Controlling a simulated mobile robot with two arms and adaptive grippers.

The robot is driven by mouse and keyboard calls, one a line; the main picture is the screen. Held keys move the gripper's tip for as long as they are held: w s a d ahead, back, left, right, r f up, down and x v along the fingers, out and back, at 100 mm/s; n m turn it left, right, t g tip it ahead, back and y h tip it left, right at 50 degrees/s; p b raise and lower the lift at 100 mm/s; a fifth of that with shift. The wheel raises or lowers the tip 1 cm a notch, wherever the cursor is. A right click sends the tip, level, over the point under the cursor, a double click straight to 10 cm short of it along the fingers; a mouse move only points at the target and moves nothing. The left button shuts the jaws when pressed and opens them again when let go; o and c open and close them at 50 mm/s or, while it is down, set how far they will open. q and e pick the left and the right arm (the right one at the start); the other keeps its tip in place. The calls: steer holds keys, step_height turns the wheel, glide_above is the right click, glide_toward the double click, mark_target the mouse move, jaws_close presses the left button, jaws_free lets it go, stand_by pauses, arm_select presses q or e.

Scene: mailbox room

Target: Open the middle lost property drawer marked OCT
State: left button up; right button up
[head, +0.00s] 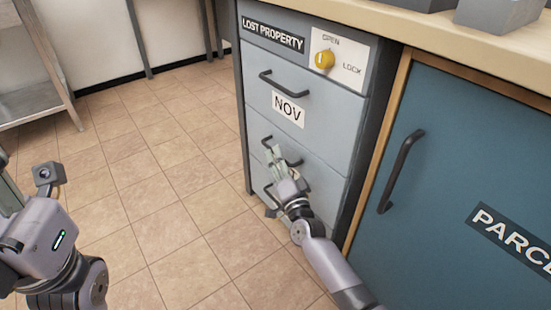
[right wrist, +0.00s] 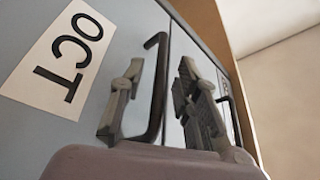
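The middle drawer (head: 320,150) is in the grey lost property cabinet, below the NOV drawer (head: 330,105). Its front looks flush and closed. Its OCT label (right wrist: 60,52) shows in the right wrist view; my right gripper hides it in the head view. My right gripper (head: 277,158) is at this drawer's dark bar handle (head: 296,163). In the right wrist view the handle (right wrist: 158,85) stands between the spread fingers of the gripper (right wrist: 160,100), with a gap visible on the right side. My left gripper is at the left edge, its fingers mostly out of view.
A yellow knob (head: 325,60) sits on an OPEN/LOCK plate above the drawers. A blue parcel door (head: 460,180) with a dark handle (head: 401,172) stands to the right. A metal shelf (head: 35,100) is at the far left. The tiled floor (head: 160,190) before the cabinet is clear.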

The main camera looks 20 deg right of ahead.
steer(key=shift+x, duration=1.25)
steer(key=shift+c, duration=0.5)
jaws_close()
